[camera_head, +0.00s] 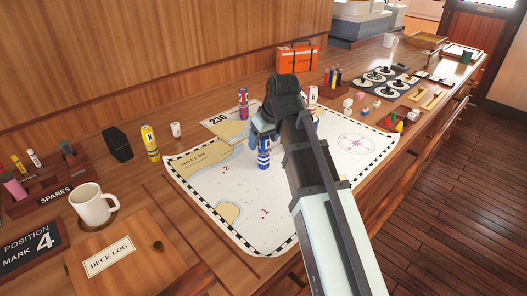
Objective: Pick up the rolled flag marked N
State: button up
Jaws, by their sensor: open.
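Several small rolled flags stand upright on and around the chart. A yellow rolled flag (150,143) with a dark mark stands left of the chart. A red and blue one (243,103) stands at the chart's back edge. A blue and white one (263,153) stands on the chart. A red and white one (312,96), partly behind my arm, has a white label with a mark like N. The letters are too small to read surely. My gripper (267,132) points down just above the blue and white flag, open and partly hidden by my arm; I see nothing held.
The chart (210,205) lies flat on the wooden counter. A white mug (93,204), a deck log (118,254) and a black holder (117,145) are at left. An orange case (297,57) stands at the back. Dials and small pieces fill the right side.

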jog(key=shift+x, duration=0.85)
jog(key=c, duration=1.1)
